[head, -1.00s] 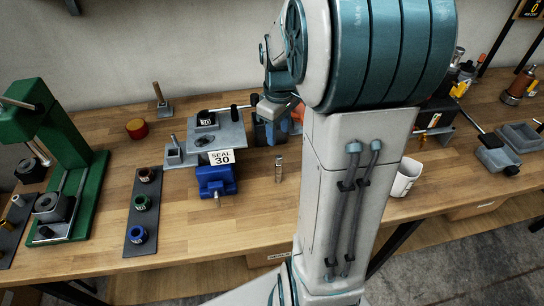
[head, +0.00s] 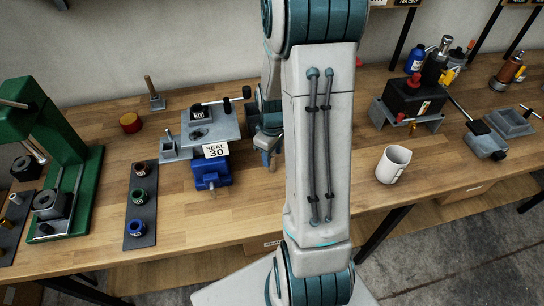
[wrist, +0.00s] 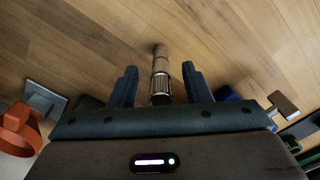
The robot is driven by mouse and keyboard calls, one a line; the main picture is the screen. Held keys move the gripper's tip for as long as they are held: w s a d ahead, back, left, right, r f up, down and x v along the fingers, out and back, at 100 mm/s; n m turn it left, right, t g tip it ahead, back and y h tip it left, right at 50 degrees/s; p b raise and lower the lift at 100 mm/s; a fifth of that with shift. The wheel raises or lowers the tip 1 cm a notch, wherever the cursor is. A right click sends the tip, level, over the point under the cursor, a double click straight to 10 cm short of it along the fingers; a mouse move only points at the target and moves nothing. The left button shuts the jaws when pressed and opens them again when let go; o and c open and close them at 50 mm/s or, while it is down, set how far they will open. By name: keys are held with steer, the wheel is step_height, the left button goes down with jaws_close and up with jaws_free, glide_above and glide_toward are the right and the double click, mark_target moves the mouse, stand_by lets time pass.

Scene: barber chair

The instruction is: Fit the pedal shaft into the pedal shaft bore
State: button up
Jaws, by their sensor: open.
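A slim metal cylinder, seemingly the pedal shaft (wrist: 161,84), stands between my fingers in the wrist view. Its near part is ridged metal and its far end is tan. My gripper (wrist: 160,70) is open around it, with a gap on each side. In the head view my gripper (head: 270,150) is low over the table, right of the blue vise (head: 212,171), and largely hides the shaft. A grey block (head: 197,134) with a dark round opening sits behind the vise, above a "SEAL 30" label (head: 215,149). I cannot tell whether that opening is the bore.
A dark strip with several coloured rings (head: 142,197) and a green press (head: 70,165) stand at left. A white mug (head: 393,164) stands at right, before a black device on a grey stand (head: 412,98). The front middle of the table is clear.

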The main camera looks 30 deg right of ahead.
steer(key=shift+f, duration=0.6)
steer(key=shift+c, duration=0.3)
jaws_close()
steer(key=shift+r, duration=0.2)
